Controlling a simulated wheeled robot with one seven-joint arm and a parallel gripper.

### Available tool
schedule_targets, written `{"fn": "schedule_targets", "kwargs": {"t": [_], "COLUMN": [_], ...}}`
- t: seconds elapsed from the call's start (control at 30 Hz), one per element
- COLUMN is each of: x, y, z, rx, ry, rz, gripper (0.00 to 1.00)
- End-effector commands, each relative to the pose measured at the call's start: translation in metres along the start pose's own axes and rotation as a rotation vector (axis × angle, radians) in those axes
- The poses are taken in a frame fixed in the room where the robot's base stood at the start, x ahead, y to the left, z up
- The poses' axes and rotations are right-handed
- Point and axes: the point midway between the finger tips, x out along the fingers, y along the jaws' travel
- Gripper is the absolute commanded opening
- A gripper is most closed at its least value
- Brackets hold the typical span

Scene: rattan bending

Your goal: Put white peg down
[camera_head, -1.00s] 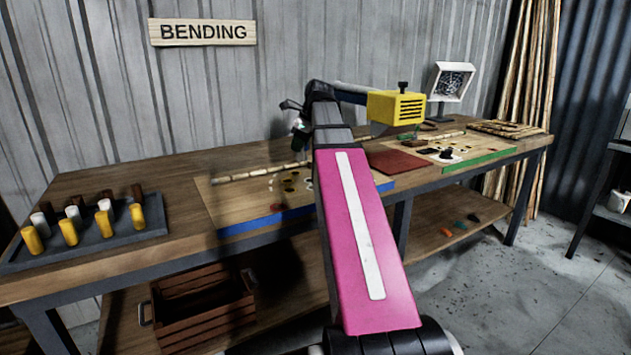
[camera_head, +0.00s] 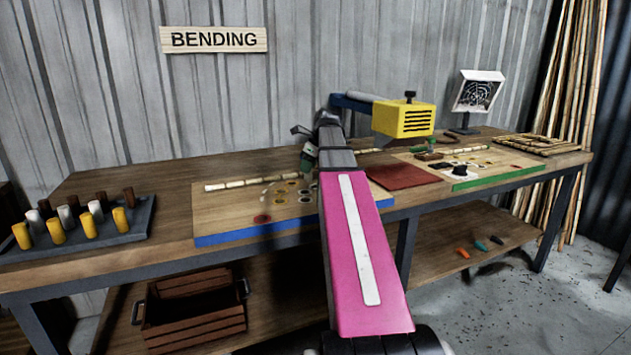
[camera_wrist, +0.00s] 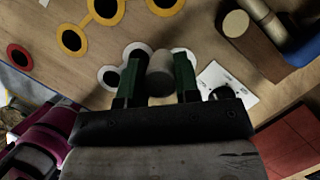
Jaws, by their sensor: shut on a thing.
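My gripper (camera_wrist: 158,76) has green fingers shut on a white peg (camera_wrist: 160,74), which looks grey in shadow. The peg stands out between the fingertips in the wrist view, over the wooden board (camera_wrist: 75,72). White-ringed holes (camera_wrist: 109,77) lie beside and partly behind the fingers. Whether the peg's end touches the board or a hole is hidden. In the head view my gripper (camera_head: 307,161) is low over the back right of the blue-edged board (camera_head: 225,222), partly hidden by my arm; the peg cannot be made out there.
Yellow-ringed (camera_wrist: 72,41) and red-ringed holes (camera_wrist: 18,55) are nearby. A brown block with a pale rod end (camera_wrist: 236,24) and a white card (camera_wrist: 226,82) lie right of the fingers. A peg tray (camera_head: 135,232) stands left; a red mat (camera_head: 403,176) and yellow machine (camera_head: 403,119) stand right.

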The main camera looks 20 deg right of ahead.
Motion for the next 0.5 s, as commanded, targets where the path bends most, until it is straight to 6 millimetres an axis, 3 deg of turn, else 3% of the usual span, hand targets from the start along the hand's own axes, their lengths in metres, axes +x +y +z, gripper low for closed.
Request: {"fn": "schedule_targets", "kwargs": {"t": [0.2,0.5], "x": [0.007,0.026], "y": [-0.018,-0.019], "z": [-0.022,-0.033], "rx": [0.0,-0.001], "ry": [0.0,0.0], "rz": [0.001,0.001], "gripper": [0.07,0.07]}}
